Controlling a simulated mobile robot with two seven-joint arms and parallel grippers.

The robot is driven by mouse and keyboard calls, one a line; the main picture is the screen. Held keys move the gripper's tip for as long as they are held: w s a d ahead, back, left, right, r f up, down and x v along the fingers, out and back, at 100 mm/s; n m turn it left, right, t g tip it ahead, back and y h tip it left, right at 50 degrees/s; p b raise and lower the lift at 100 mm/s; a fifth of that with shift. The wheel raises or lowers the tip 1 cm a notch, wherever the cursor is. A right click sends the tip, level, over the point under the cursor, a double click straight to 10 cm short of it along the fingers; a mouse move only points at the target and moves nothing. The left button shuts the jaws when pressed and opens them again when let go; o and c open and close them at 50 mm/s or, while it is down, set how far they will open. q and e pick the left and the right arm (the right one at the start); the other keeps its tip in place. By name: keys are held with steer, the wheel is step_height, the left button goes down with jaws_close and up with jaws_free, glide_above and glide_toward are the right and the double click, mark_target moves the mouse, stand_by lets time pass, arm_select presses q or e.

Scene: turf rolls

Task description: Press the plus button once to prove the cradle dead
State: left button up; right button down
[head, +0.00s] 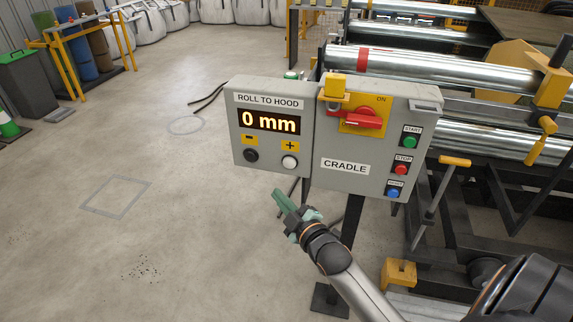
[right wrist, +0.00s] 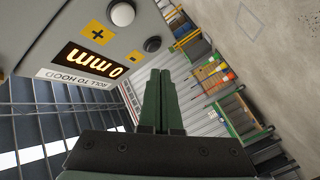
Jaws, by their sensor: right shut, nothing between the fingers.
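The plus button (head: 290,162) is a round white button under a yellow plus label on the grey control box (head: 238,128). The box display (head: 270,121) reads 0 mm. The black minus button (head: 251,155) is to its left. The adjoining panel is labelled CRADLE (head: 345,167) and has a red rotary switch (head: 362,119) near the word ON. My right gripper (head: 279,196) is shut and empty, below the plus button and apart from it. In the right wrist view its green fingers (right wrist: 158,100) are together, with the white plus button (right wrist: 122,14) to the upper left. My left gripper is not in view.
Green start (head: 410,142), red stop (head: 401,170) and blue (head: 393,193) buttons line the cradle panel's right side. A yellow block (head: 333,85) sits at the panel's top. Steel rollers (head: 440,68) stand behind at right.

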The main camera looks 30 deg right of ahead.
mark_target(289, 163)
arm_select(q)
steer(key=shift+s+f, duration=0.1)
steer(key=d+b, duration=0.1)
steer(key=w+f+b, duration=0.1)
steer(key=b, duration=0.1)
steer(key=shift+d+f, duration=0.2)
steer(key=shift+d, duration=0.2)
arm_select(e)
steer(key=w+d, duration=0.5)
steer(key=d, duration=0.1)
steer(key=shift+w+d, duration=0.3)
steer(key=shift+w, duration=0.05)
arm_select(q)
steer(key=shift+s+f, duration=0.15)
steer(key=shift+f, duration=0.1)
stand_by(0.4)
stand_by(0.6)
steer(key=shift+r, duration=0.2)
arm_select(e)
steer(key=shift+w+d, duration=0.3)
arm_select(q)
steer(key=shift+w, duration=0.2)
